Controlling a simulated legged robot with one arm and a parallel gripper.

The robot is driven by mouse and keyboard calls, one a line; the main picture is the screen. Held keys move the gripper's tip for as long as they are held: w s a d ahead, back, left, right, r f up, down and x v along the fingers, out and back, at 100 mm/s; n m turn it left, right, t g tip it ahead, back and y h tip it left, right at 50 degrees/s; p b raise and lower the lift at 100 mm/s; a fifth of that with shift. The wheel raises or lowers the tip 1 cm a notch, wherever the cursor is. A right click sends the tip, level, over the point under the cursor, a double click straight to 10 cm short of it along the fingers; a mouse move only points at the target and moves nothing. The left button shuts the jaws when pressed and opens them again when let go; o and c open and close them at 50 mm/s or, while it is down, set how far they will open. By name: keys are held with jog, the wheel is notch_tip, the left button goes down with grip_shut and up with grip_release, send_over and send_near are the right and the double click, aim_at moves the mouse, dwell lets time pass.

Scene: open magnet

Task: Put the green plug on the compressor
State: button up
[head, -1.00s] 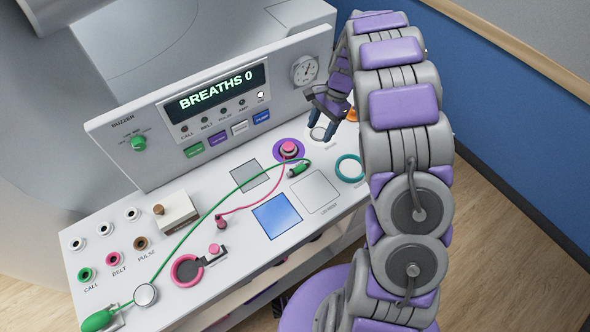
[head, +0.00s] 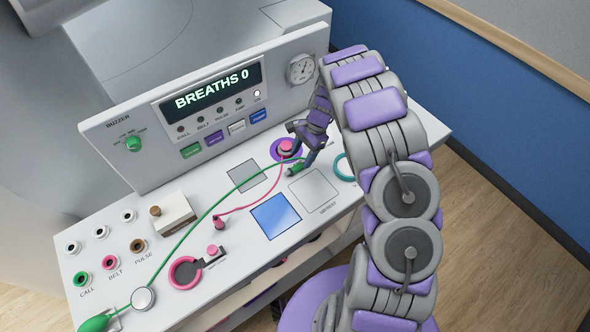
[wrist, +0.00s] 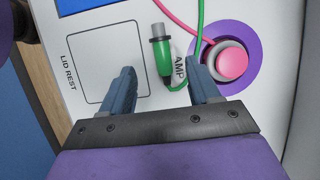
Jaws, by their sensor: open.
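The green plug (wrist: 163,50) has a grey metal tip and a green cord. It lies on the white panel beside the printed word AMP, and shows small in the head view (head: 294,168). My gripper (wrist: 161,74) is open, with the plug lying between the lines of its two blue fingers and slightly beyond their tips. I cannot tell its exact height above the panel. In the head view my gripper (head: 303,147) is close beside the plug. I cannot tell which part is the compressor.
A pink knob on a purple disc (wrist: 252,53) is right of my fingers in the wrist view. A square marked LID REST (wrist: 102,60) is to the left. A pink cord (head: 250,205) crosses the panel. The upright console (head: 210,100) stands behind.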

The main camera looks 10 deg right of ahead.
aim_at(294, 168)
jog(key=shift+a+b+x, duration=0.15)
jog(key=shift+b+x, duration=0.1)
jog(key=shift+x, duration=1.2)
jog(key=shift+a+b+x, duration=0.15)
jog(key=shift+b+x, duration=0.1)
jog(key=shift+x, duration=1.25)
jog(key=shift+r, duration=0.15)
jog(key=shift+w, duration=0.1)
grip_shut()
jog(key=shift+r+p, duration=0.4)
jog(key=shift+r, duration=1.25)
jog(key=shift+s+r, duration=0.2)
jog(key=shift+s, duration=0.05)
jog(key=s, duration=0.5)
jog(key=s+d+r, duration=0.1)
jog(key=s, duration=0.4)
jog(key=s+d+p, duration=0.1)
jog(key=s, duration=0.4)
jog(key=shift+s+d+r, duration=0.15)
